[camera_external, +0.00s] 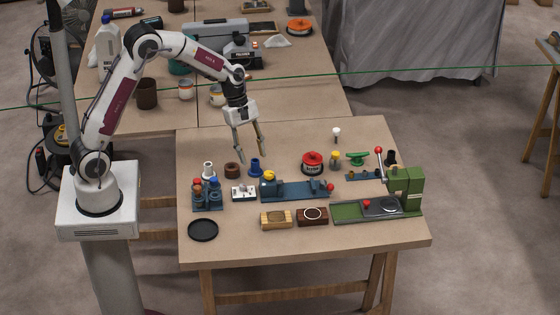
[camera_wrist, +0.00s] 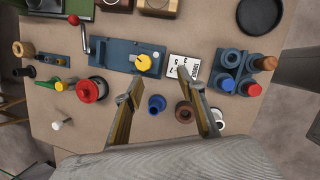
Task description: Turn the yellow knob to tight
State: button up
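The yellow knob (camera_external: 269,175) sits on top of the left end of a long blue fixture (camera_external: 300,191). In the wrist view the knob (camera_wrist: 143,62) is round, with a paler part beside it; its setting is too small to read. A white block with dark marks (camera_external: 244,193) stands just left of the fixture, and it also shows in the wrist view (camera_wrist: 184,68). My gripper (camera_external: 249,153) points down above the back of the table, behind and above the knob.
A blue flanged piece (camera_external: 255,167) and a brown ring (camera_external: 232,170) stand below my gripper. A red spool (camera_external: 312,162) and green press (camera_external: 404,190) are right. Wooden blocks (camera_external: 276,219) lie in front. The front edge is clear.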

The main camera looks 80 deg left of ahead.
jog(key=s+d+r+m+y, duration=0.1)
jog(key=s+d+r+m, duration=0.2)
jog(key=s+r+m, duration=0.2)
jog(key=s+d+r+m+y, duration=0.1)
jog(key=s+d+r+m, duration=0.3)
jog(key=s+m, duration=0.8)
jog(key=shift+s+d+r+m+y, duration=0.15)
jog(key=shift+s+r+m+y, duration=0.15)
jog(key=shift+s+r, duration=0.9)
jog(key=shift+s+f, duration=0.2)
dwell(0.4)
